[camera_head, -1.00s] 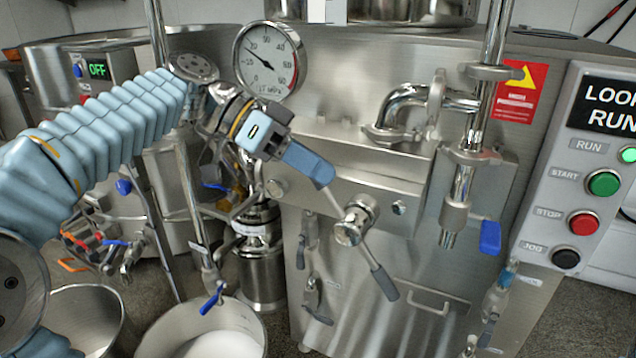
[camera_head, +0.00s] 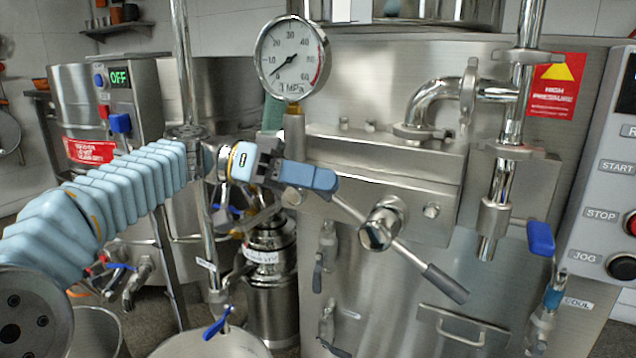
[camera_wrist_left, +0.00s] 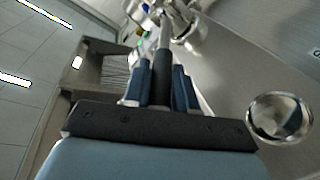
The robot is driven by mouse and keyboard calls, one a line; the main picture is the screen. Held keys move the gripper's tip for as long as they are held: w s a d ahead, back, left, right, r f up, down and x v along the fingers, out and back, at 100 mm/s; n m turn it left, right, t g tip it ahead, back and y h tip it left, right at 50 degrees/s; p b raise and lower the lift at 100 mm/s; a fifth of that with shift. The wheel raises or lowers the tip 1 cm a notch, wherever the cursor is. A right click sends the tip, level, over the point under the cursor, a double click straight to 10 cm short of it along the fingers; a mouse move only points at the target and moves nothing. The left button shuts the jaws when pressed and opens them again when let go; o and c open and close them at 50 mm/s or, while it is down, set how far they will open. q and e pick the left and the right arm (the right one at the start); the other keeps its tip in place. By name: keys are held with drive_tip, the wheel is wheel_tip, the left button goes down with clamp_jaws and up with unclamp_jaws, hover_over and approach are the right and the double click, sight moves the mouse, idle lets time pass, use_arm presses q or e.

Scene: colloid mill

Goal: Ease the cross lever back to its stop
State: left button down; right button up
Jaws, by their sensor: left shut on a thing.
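The cross lever is a metal bar through a round hub (camera_head: 380,228) on the front of the steel machine. It slants from upper left to lower right, with a dark grey grip (camera_head: 445,283) on its free lower end. My left gripper (camera_head: 326,181) is shut on the upper-left end and hides it in the head view. In the left wrist view the blue fingers (camera_wrist_left: 160,88) stand on both sides of a dark grip (camera_wrist_left: 162,66). The pressure gauge (camera_head: 292,58) above has its needle at the low end, lower left. My right gripper is out of view.
A pipe elbow (camera_head: 430,100) and a vertical pipe with a blue-handled valve (camera_head: 540,238) stand right of the lever. A button panel (camera_head: 612,190) is at the far right. A handle (camera_head: 450,322) sits below the lever. A steel pipe (camera_head: 190,90) rises beside my left arm.

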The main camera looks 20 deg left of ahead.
use_arm(q)
drive_tip(key=shift+f, duration=0.1)
drive_tip(key=c, duration=1)
unclamp_jaws()
drive_tip(key=s+a+r+p, duration=0.1)
drive_tip(key=s+a+p, duration=0.1)
drive_tip(key=a+p, duration=0.7)
drive_tip(key=shift+a+r, duration=0.25)
drive_tip(key=shift+a, duration=2.05)
